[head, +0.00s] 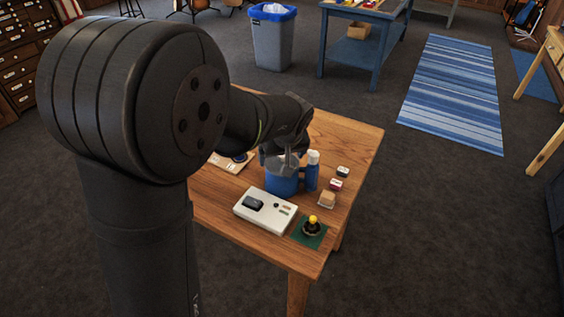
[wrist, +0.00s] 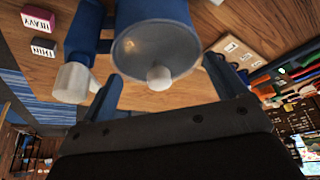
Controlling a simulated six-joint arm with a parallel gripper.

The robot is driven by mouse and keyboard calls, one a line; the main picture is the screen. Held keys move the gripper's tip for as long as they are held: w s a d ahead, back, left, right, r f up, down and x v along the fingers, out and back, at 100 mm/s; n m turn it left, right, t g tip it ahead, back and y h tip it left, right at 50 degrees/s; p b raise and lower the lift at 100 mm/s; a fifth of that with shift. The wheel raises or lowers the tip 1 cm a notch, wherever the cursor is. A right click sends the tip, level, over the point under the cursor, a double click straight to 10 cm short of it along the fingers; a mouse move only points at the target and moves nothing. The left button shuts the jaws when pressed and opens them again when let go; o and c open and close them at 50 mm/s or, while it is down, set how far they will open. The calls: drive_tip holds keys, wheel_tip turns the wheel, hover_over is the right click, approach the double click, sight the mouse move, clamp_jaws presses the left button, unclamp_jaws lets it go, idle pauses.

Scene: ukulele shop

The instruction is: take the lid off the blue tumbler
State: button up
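The blue tumbler (head: 283,184) stands on the wooden table, partly hidden under my gripper (head: 285,158). In the wrist view the tumbler's blue body (wrist: 150,10) shows behind its round grey lid (wrist: 150,45). The lid has a pale knob (wrist: 158,78) in its middle and appears seated on the tumbler's rim. My gripper (wrist: 163,72) is open, with one finger on each side of the knob, wide apart. Nothing shows between the fingers except the knob area, and I see no finger touching it. How deep the fingertips reach is unclear.
A blue bottle (head: 312,175) with a white cap stands close to the tumbler's right. A white case (head: 250,215) lies in front, next to a green mat (head: 318,242) bearing a yellow-topped object. Small boxes (head: 336,184) sit at right. A flat wooden board (head: 228,165) lies at left.

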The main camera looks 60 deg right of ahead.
drive_tip(key=shift+c, duration=0.6)
drive_tip(key=shift+r, duration=0.1)
drive_tip(key=shift+r, duration=0.6)
wheel_tip(320, 180, up, 2)
drive_tip(key=shift+r, duration=0.25)
drive_tip(key=s+a+r, duration=0.3)
drive_tip(key=s+r, duration=0.4)
drive_tip(key=s, duration=0.4)
hover_over(225, 189)
drive_tip(key=s+a, duration=0.1)
wheel_tip(225, 189, down, 16)
drive_tip(key=shift+s+r, duration=0.1)
drive_tip(key=shift+f, duration=2.05)
